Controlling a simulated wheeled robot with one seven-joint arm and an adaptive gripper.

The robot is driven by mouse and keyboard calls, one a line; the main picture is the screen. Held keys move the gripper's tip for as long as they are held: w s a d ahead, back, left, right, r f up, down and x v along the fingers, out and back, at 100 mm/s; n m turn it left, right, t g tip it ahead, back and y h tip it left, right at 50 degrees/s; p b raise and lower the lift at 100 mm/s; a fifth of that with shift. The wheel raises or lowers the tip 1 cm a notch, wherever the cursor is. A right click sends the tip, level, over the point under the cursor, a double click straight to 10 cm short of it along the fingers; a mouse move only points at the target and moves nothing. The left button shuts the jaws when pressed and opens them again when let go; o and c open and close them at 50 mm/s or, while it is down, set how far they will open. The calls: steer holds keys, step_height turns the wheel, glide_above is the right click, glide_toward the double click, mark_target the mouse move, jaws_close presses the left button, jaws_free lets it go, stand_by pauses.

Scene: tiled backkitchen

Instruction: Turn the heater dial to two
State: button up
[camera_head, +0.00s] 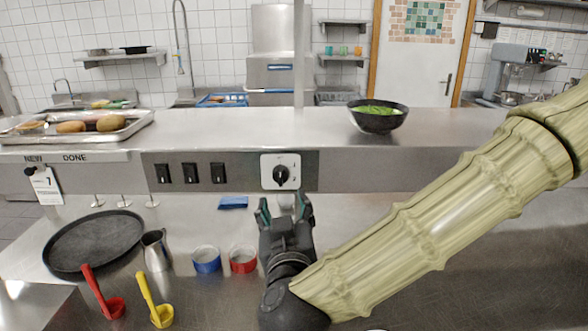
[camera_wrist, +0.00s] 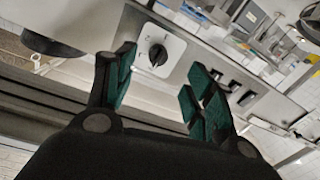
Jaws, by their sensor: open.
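The heater dial (camera_head: 281,175) is a black knob on a white square plate, set in the grey front panel below the shelf. Marks show around the plate, and a 2 seems to stand at its lower right. My gripper (camera_head: 284,205) is open and empty, just below and in front of the dial, apart from it. In the wrist view the dial (camera_wrist: 158,55) shows between the green-padded fingers of my gripper (camera_wrist: 157,84), beyond their tips. The exact setting of the knob is too small to read.
Black switches (camera_head: 190,173) sit left of the dial. A blue cup (camera_head: 206,260), a red cup (camera_head: 243,260), a metal jug (camera_head: 155,250) and a round black tray (camera_head: 93,241) stand on the counter, left of my gripper. A black bowl of greens (camera_head: 377,117) stands on the shelf above.

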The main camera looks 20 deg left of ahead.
mark_target(281, 179)
steer(key=p+x, duration=0.1)
steer(key=x, duration=0.1)
steer(key=p+x, duration=0.1)
steer(key=x, duration=0.2)
steer(key=r+p+x, duration=0.1)
steer(key=x, duration=0.1)
steer(key=shift+w, duration=0.25)
steer(key=shift+w+a+r, duration=0.25)
steer(key=shift+w+a, duration=0.1)
steer(key=shift+a, duration=0.05)
steer(key=shift+w+a+f+p, duration=0.1)
steer(key=shift+w+f+p, duration=0.1)
steer(key=shift+w, duration=0.25)
steer(key=shift+w+a+f+p, duration=0.1)
steer(key=shift+w+p, duration=0.05)
steer(key=shift+w, duration=0.25)
steer(key=shift+s+r, duration=0.2)
steer(key=shift+s, duration=0.05)
steer(key=shift+w+f, duration=0.1)
steer(key=shift+w, duration=0.05)
steer(key=c, duration=1)
steer(key=shift+c, duration=0.2)
